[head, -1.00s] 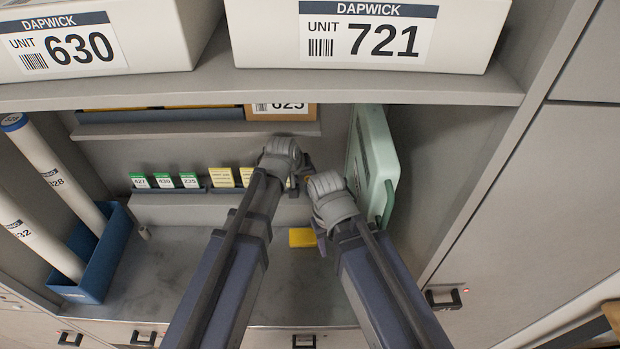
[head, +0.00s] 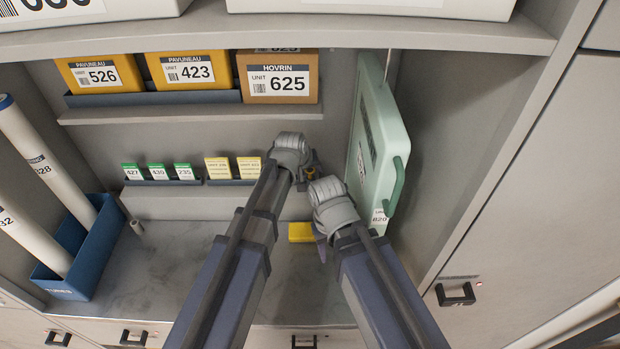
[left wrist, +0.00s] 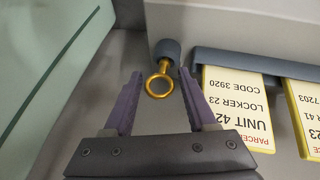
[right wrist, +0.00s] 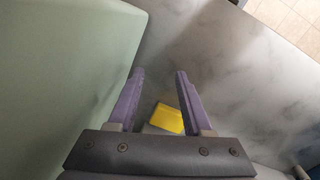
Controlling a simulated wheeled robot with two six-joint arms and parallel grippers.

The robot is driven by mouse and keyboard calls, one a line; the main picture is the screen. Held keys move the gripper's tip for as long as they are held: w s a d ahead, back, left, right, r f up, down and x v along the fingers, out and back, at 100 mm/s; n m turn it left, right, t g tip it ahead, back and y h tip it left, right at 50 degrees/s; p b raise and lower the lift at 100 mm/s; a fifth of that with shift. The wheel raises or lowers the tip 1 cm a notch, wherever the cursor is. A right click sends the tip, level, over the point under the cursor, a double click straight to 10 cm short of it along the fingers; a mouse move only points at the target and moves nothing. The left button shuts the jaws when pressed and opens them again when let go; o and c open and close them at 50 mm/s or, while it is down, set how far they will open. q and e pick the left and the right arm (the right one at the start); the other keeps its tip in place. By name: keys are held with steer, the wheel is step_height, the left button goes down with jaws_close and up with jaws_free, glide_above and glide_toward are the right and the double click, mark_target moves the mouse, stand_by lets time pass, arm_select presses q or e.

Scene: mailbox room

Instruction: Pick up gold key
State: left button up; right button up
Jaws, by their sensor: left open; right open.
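The gold key (left wrist: 159,85) shows its round ring and short shaft in the left wrist view, hanging from a grey round holder (left wrist: 167,50). Only a small gold bit of it (head: 310,174) shows in the head view, beside my left gripper (head: 308,170). My left gripper is open, with one purple finger on each side of the ring in the left wrist view. I cannot tell whether they touch it. My right gripper (right wrist: 158,72) is open and empty, lower down, above the marble surface near a yellow block (right wrist: 167,118).
A pale green case (head: 375,150) stands upright right of my grippers. Yellow cards (head: 232,170) and green cards (head: 157,172) stand in a narrow rack to the left. Boxes (head: 278,78) sit on the shelf above. A blue bin (head: 75,255) holds white tubes at far left.

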arm_select(q)
jaws_close()
stand_by(0.5)
steer(key=shift+r, duration=0.1)
arm_select(e)
steer(key=shift+r, duration=0.1)
